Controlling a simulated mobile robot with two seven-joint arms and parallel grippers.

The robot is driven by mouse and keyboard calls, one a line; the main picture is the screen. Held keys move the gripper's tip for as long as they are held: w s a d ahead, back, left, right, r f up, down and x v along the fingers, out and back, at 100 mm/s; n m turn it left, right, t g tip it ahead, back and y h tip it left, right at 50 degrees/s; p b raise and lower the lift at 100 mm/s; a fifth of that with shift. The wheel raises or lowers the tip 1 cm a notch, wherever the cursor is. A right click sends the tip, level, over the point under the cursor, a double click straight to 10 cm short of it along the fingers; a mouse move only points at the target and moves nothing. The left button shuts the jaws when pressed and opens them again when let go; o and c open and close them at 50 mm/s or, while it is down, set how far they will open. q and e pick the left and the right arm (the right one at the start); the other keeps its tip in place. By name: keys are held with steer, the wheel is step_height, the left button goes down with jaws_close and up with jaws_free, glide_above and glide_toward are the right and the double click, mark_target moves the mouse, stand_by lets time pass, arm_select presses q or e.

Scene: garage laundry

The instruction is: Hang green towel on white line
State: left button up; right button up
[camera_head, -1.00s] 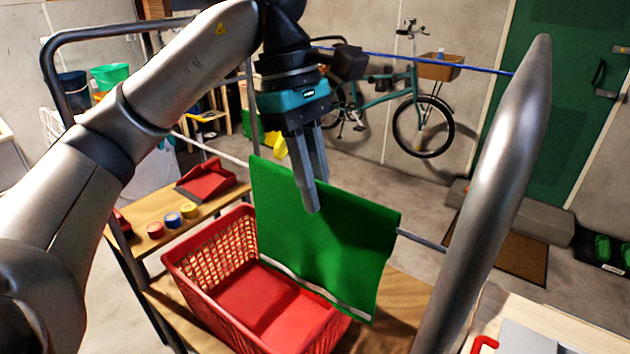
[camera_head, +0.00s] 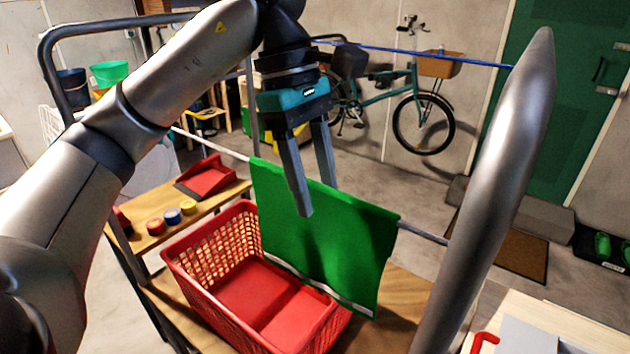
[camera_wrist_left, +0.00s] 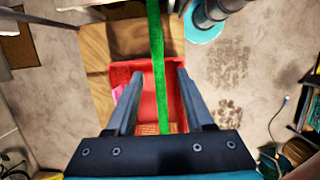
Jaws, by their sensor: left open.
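The green towel (camera_head: 325,250) hangs draped over the white line (camera_head: 208,144), which shows to the towel's left. A light stripe runs along the towel's lower edge. My left gripper (camera_head: 315,197) is open, with its fingers pointing down at the towel's top edge, one on either side. In the left wrist view, the towel (camera_wrist_left: 157,60) is a thin green strip seen from above, between the spread fingers (camera_wrist_left: 158,78), with gaps on both sides. My right gripper is not in view.
A red basket (camera_head: 190,282) stands on the wooden shelf (camera_head: 405,300) below the towel. A red dustpan (camera_head: 207,177) and several small coloured discs lie to its left. A blue line (camera_head: 440,57) runs behind. The rack's grey post (camera_head: 490,200) stands at right.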

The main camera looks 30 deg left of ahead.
arm_select(q)
steer(key=shift+r, duration=0.1)
steer(key=p+v, duration=0.7)
steer(key=v, duration=0.8)
steer(key=shift+p, duration=0.3)
